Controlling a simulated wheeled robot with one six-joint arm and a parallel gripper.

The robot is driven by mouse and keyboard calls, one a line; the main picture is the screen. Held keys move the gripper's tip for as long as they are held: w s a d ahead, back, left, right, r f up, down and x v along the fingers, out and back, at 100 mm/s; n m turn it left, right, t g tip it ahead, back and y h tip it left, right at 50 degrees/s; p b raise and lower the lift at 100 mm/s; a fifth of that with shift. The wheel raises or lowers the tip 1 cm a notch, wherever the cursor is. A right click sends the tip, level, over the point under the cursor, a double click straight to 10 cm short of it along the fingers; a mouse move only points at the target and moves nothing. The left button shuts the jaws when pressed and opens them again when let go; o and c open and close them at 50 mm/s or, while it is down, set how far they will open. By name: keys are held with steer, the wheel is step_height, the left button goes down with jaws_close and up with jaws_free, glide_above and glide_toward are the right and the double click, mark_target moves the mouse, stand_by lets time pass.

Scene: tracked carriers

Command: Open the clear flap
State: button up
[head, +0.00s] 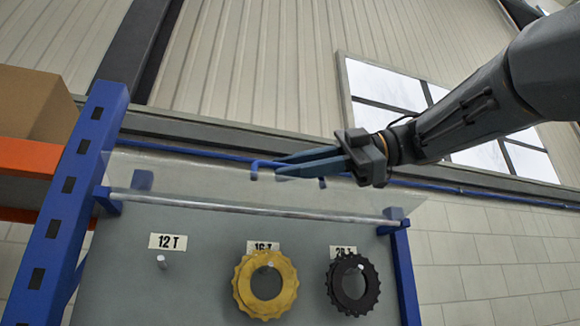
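The clear flap (215,178) is a see-through sheet that shows above a pale rod (240,207) across the top of a grey board. Its far edge runs level with the blue rail behind it. A blue handle (256,165) with bent ends sits on the flap near that edge. My gripper (277,166) reaches in from the right, its two blue-grey fingers pointing left at the handle. The fingertips overlap the handle in the picture, and the gap between them looks narrow. I cannot tell whether they grip it or only lie in front of it.
The grey board (200,285) carries a yellow gear (244,296), a black gear (336,292) and an empty peg (162,262) under the 12 T label (168,241). Blue posts (62,210) flank it. A cardboard box (36,105) sits on an orange beam (28,156) at left.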

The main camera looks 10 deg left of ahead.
steer(key=b+v, duration=0.2)
steer(key=v, duration=0.4)
steer(key=shift+w+d+f, duration=0.1)
steer(key=shift+w+d, duration=0.05)
steer(key=shift+d, duration=0.05)
steer(key=shift+d+r, duration=0.25)
steer(key=shift+d, duration=0.4)
